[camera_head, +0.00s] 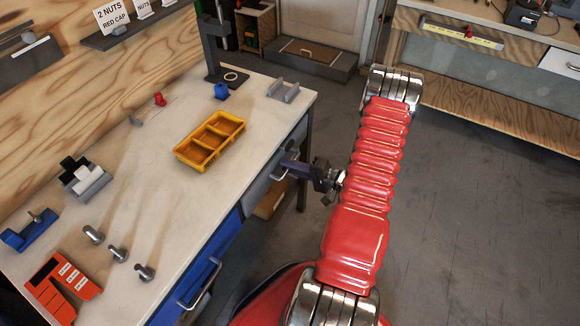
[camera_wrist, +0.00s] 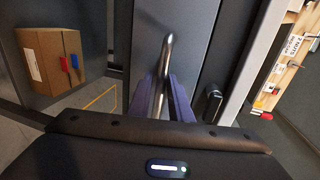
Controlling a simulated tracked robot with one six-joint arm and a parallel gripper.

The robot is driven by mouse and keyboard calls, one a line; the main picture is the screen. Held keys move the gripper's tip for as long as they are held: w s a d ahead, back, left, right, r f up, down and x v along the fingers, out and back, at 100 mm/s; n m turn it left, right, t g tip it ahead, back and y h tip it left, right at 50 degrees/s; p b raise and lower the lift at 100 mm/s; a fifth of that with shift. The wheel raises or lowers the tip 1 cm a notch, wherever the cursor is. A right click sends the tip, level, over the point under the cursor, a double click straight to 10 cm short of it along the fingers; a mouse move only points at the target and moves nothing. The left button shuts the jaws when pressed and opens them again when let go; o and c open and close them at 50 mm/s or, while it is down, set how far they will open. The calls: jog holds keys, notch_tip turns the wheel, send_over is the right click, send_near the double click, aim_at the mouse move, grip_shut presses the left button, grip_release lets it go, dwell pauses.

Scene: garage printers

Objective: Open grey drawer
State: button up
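The grey drawer (camera_head: 259,180) is in the workbench's front, to the right of the blue drawers in the head view. Its metal handle (camera_wrist: 167,48) stands upright in the middle of the wrist view, in front of the grey drawer face (camera_wrist: 195,40). My gripper (camera_head: 287,165) is at this handle, with its purple fingers on either side of the bar. In the wrist view my gripper (camera_wrist: 163,84) looks closed onto the handle, though the contact is partly hidden. The drawer looks flush or nearly flush with the bench.
The blue drawer (camera_head: 212,262) has its own handle at lower left. A yellow tray (camera_head: 211,139) and several small parts sit on the workbench top (camera_head: 150,190). A cardboard box (camera_wrist: 50,60) lies at left in the wrist view. Floor right of my arm is clear.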

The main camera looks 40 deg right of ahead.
jog(key=shift+w, duration=0.1)
grip_shut()
dwell(0.4)
